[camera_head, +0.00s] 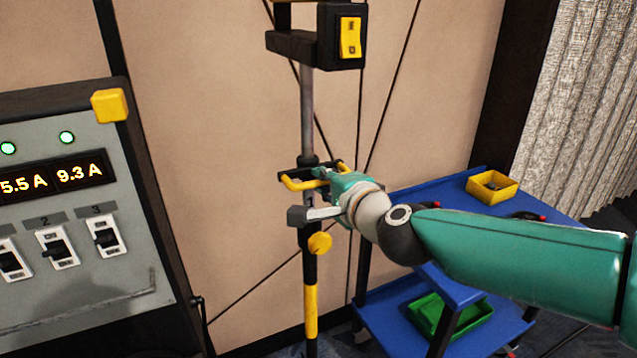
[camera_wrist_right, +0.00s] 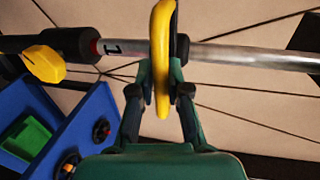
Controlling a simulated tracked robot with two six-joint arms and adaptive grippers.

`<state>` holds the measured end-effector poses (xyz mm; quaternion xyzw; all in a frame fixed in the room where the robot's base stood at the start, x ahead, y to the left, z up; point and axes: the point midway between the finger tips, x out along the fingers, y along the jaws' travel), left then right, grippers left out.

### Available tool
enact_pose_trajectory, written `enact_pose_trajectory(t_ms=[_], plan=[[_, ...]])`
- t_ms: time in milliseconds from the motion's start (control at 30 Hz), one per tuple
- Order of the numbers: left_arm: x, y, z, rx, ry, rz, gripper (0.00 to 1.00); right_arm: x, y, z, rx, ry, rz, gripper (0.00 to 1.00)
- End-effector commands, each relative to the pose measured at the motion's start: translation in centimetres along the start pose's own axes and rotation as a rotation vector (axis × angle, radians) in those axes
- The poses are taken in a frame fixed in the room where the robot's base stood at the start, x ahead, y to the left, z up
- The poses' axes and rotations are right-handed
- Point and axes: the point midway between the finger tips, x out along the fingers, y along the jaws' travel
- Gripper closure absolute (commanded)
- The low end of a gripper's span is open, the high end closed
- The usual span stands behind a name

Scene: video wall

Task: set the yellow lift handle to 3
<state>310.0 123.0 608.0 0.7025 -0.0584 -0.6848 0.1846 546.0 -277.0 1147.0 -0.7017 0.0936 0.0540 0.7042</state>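The yellow lift handle (camera_head: 300,185) is a bar loop on the upright pole (camera_head: 307,115) in the head view. In the right wrist view the handle (camera_wrist_right: 161,60) stands between the fingertips. My right gripper (camera_wrist_right: 162,82) has its two fingers drawn in on either side of the handle and appears shut on it. In the head view my right gripper (camera_head: 322,178) reaches the handle from the right and partly hides it. A digit that looks like 1 (camera_wrist_right: 111,47) shows on the pole beside the handle, next to a dark collar. Other digits are not visible. My left gripper is not in view.
A yellow knob (camera_head: 320,243) sits on the pole below. A black box with a yellow switch (camera_head: 350,37) tops the pole. A control panel (camera_head: 75,290) with switches stands left. A blue cart (camera_head: 430,190) with yellow (camera_head: 492,187) and green bins (camera_head: 450,315) stands right behind my arm.

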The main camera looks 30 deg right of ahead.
Motion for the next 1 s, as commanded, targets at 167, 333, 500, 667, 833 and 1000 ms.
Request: enact_pose_trajectory(t_ms=[167,333,500,667,833,1000], plan=[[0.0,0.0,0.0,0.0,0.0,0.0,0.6,0.0,0.1,0.0,0.0,0.0,0.001,1.0],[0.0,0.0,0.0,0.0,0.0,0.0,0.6,0.0,0.1,0.0,0.0,-0.001,0.002,1.0],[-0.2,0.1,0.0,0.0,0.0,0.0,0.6,0.0,-0.1,0.7,-0.002,-0.008,0.004,1.0],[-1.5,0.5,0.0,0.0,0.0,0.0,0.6,-0.2,-1.5,0.4,-0.001,-0.009,0.003,1.0],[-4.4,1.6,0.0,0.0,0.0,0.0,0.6,-0.9,-4.8,0.2,-0.001,-0.006,-0.002,1.0],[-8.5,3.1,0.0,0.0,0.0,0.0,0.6,-1.9,-9.2,0.1,-0.001,-0.002,-0.004,1.0]])
